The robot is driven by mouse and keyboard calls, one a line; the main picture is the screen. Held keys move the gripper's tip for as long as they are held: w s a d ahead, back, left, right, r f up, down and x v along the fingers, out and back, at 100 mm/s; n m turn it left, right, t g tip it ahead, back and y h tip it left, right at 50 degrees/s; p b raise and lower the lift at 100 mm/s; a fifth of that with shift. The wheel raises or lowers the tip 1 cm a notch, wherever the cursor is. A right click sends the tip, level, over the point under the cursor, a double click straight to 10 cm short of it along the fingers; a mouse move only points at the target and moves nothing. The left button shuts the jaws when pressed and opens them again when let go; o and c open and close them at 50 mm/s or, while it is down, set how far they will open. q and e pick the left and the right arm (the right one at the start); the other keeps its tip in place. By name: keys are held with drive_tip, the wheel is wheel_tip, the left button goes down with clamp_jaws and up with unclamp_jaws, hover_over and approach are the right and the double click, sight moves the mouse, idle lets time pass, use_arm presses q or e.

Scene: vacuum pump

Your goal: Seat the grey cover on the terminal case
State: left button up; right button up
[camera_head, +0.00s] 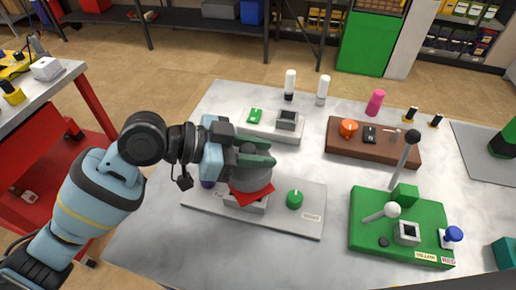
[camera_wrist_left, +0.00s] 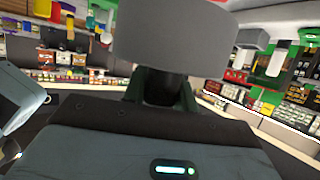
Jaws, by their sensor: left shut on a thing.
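My left gripper (camera_head: 257,158) reaches in from the left with green fingers shut on the black knob of the grey cover (camera_head: 252,180). In the left wrist view the cover (camera_wrist_left: 175,42) is a wide grey cylinder, with its dark knob (camera_wrist_left: 163,90) between the green fingers. In the head view the cover is above a light grey box with a red piece (camera_head: 262,192), which looks like the terminal case (camera_head: 243,203). The cover hides much of it, and I cannot tell whether they touch. My right gripper is not in view.
The case stands on a grey base plate (camera_head: 276,222) with a green knob part (camera_head: 294,199). A white block (camera_head: 262,130) and a brown block (camera_head: 350,148) stand behind. A green fixture with levers (camera_head: 375,222) is at the right. Pale table surface lies between them.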

use_arm(q)
drive_tip(key=shift+f+b, duration=0.4)
drive_tip(key=shift+f, duration=0.55)
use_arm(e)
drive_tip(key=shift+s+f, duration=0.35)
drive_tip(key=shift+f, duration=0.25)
use_arm(q)
drive_tip(key=shift+f, duration=0.8)
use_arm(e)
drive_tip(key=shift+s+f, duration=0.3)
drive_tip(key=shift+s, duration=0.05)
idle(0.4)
use_arm(q)
drive_tip(key=o, duration=1.1)
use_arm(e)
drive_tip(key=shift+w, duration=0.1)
use_arm(q)
drive_tip(key=shift+r, duration=0.1)
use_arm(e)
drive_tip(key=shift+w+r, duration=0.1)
use_arm(q)
drive_tip(key=shift+r+p, duration=1.05)
drive_tip(key=shift+r, duration=1.35)
drive_tip(key=shift+r+p, duration=0.9)
drive_tip(key=shift+r, duration=1.15)
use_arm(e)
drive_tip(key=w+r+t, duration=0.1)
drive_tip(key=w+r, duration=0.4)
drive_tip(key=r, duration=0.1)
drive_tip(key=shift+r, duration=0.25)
